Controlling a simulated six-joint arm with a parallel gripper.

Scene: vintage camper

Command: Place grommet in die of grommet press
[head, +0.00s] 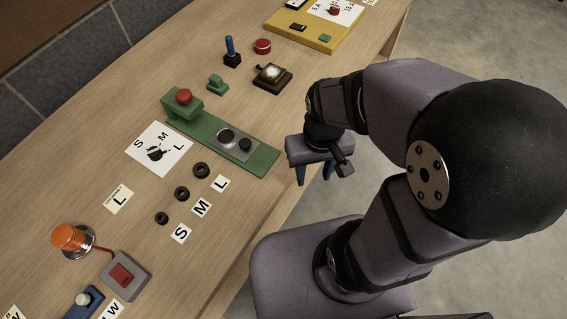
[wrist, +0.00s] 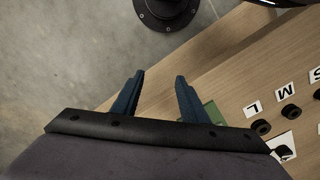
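Three black ring grommets lie in a row on the wooden table: large (head: 201,170), medium (head: 182,194) and small (head: 162,218), beside cards L, M and S. They also show at the right of the wrist view, the large one nearest (wrist: 261,127). The green grommet press (head: 262,156) has a red knob (head: 183,96) and a grey plate with a round silver die (head: 226,136) and a dark round piece (head: 245,145). An order card reads L (head: 119,198). My gripper (head: 314,182) is open and empty, right of the press by the table edge; its blue fingers are apart in the wrist view (wrist: 159,76).
A dial card marked S, M, L (head: 155,152) lies left of the press. An orange beacon (head: 72,238) and red-button box (head: 125,275) stand at lower left. A blue lever (head: 231,51), red button (head: 262,46) and yellow board (head: 318,36) are behind.

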